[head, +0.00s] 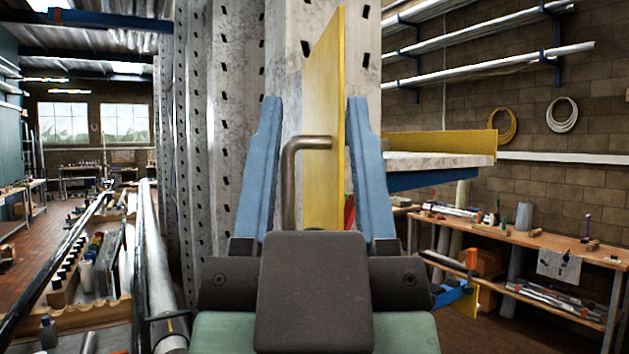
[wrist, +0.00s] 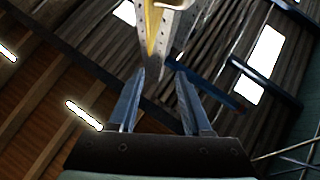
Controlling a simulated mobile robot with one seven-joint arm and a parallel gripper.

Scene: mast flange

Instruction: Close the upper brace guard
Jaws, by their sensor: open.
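A yellow panel, which looks like the upper brace guard (head: 322,110), stands upright and is seen nearly edge-on in front of the perforated grey column (head: 290,40). A bent bronze-coloured handle (head: 291,170) sticks out from its left face. My gripper (head: 314,102) is open, with its two blue fingers on either side of the handle and panel in the head view. In the wrist view the yellow guard (wrist: 152,35) lies beyond the fingertips of my gripper (wrist: 160,72), and nothing shows between the fingers. The lower part of the handle is hidden behind my gripper body.
A ledge with a yellow edge strip (head: 440,142) and blue underside juts out right of the column. A workbench (head: 540,240) stands at the right wall under pipe racks (head: 490,60). Rails and a parts tray (head: 90,290) lie at the left. Floor shows at far left.

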